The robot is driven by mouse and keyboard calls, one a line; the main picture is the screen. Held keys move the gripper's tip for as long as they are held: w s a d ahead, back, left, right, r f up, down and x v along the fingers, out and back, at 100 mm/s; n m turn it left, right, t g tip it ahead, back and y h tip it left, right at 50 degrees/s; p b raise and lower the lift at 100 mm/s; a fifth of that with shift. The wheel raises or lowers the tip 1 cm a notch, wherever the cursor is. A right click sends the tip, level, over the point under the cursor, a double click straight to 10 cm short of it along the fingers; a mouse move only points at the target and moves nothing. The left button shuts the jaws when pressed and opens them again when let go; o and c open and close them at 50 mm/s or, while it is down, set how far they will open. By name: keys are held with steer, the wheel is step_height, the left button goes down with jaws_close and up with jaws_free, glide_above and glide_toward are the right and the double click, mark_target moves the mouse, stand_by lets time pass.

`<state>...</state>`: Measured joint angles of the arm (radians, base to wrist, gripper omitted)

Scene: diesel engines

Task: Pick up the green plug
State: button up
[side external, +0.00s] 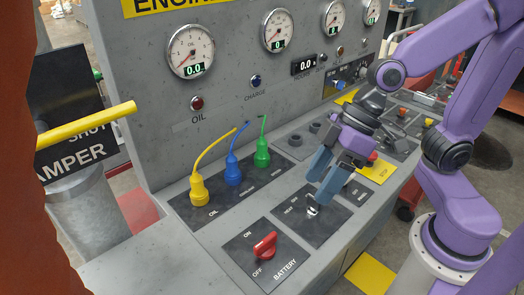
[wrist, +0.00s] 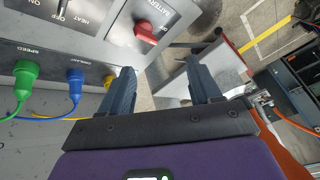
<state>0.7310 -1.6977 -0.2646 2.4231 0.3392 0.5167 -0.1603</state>
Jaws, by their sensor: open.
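The green plug (side external: 262,153) stands upright on the console panel in the side view, right of the blue and yellow plugs, with a green cable rising to the back wall. It also shows at the left edge of the wrist view (wrist: 26,76). My gripper (side external: 320,188) is over the heat switch area, to the right of the green plug and nearer the front edge, apart from it. In the wrist view my gripper (wrist: 160,88) has its two fingers spread, with nothing between them.
The blue plug (side external: 233,170) and yellow plug (side external: 199,190) stand left of the green one. A metal heat switch (side external: 312,207) is below my fingers, and a red battery switch (side external: 265,246) is nearer the front. Gauges line the upright wall behind.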

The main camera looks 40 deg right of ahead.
steer(key=w+a+m+t+y, duration=0.1)
steer(key=w+a+m+t, duration=0.15)
steer(key=w, duration=0.35)
steer(key=r+m+t+h, duration=0.1)
steer(key=m+t+h, duration=0.7)
steer(key=m+t, duration=0.1)
glide_above(258, 142)
steer(key=s, duration=0.5)
steer(key=shift+n, duration=0.25)
steer(key=f, duration=1.1)
steer(key=shift+d+f, duration=0.2)
steer(key=shift+f, duration=0.1)
steer(key=shift+d+f+x, duration=0.1)
steer(key=shift+x, duration=1.8)
steer(key=shift+d+f+x, duration=0.1)
steer(key=shift+d+x, duration=0.05)
steer(key=shift+x, duration=1.7)
steer(key=shift+s, duration=0.1)
steer(key=c, duration=1.1)
